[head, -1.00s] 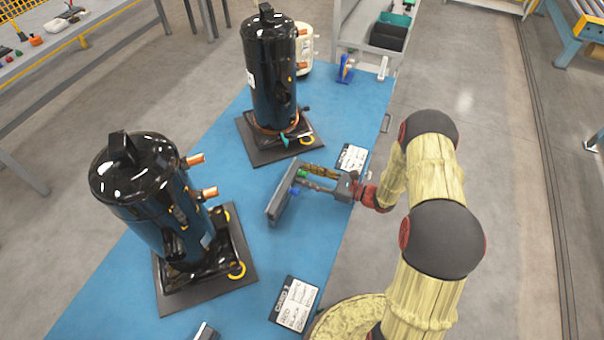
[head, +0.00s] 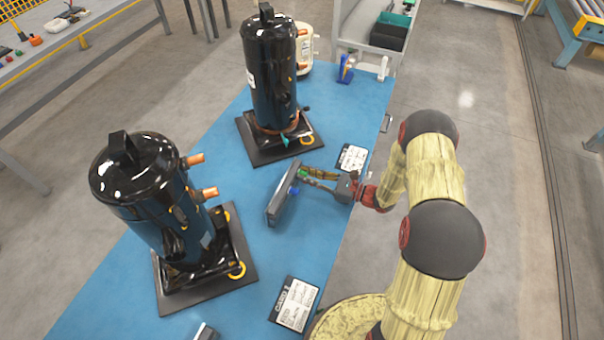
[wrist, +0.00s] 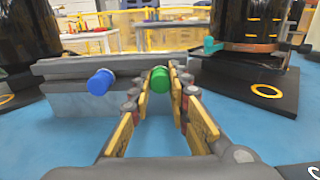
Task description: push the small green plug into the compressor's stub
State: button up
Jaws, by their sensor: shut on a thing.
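My gripper (head: 305,173) is at the grey rack (head: 279,203) in the middle of the blue table. Its fingers are shut on the small green plug (wrist: 160,80), whose round end faces the wrist camera. The plug is still at the rack's face; whether it sits in a hole is hidden. A blue plug (wrist: 101,82) sticks out of the rack to the left. The near black compressor (head: 150,195) stands upright at the left with two copper stubs (head: 207,193) pointing right. The far black compressor (head: 270,65) also has copper stubs at its right side.
Both compressors stand on dark base plates (head: 247,282). A cream compressor (head: 305,45) is behind the far one. Printed cards (head: 296,304) lie along the table's right edge. A blue object (head: 345,68) stands at the far end. The table between the compressors is mostly clear.

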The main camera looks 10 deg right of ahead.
jog(key=shift+d, duration=0.1)
grip_shut()
jog(key=shift+v, duration=2.95)
